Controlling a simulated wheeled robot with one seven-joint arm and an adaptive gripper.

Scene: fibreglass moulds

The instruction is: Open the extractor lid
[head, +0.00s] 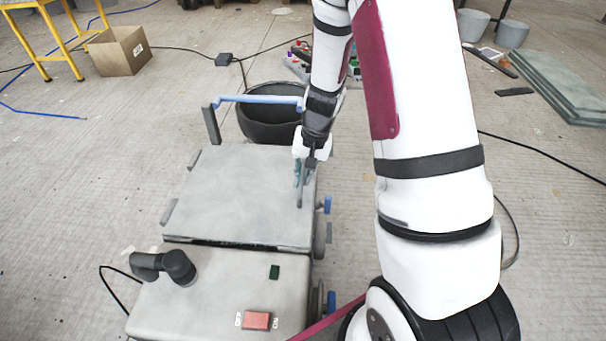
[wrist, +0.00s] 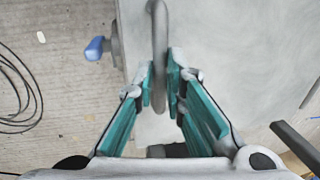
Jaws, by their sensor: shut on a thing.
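The extractor (head: 205,290) is a grey box on wheels, with its flat grey lid (head: 240,195) on the far half. The lid lies roughly level, with a dark seam along its near edge. My gripper (head: 302,185) is at the lid's right edge, pointing down. In the wrist view, the teal fingers of my gripper (wrist: 161,82) are closed around a grey bar-like handle (wrist: 159,35) at the lid's edge. In the head view the handle is mostly hidden by the fingers.
A red switch (head: 257,320) and a black hose fitting (head: 165,266) sit on the extractor's near part. A blue push handle (head: 260,99) and a black bucket (head: 268,122) stand behind the lid. Blue latches (head: 327,204) stick out on the right. Cables cross the floor.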

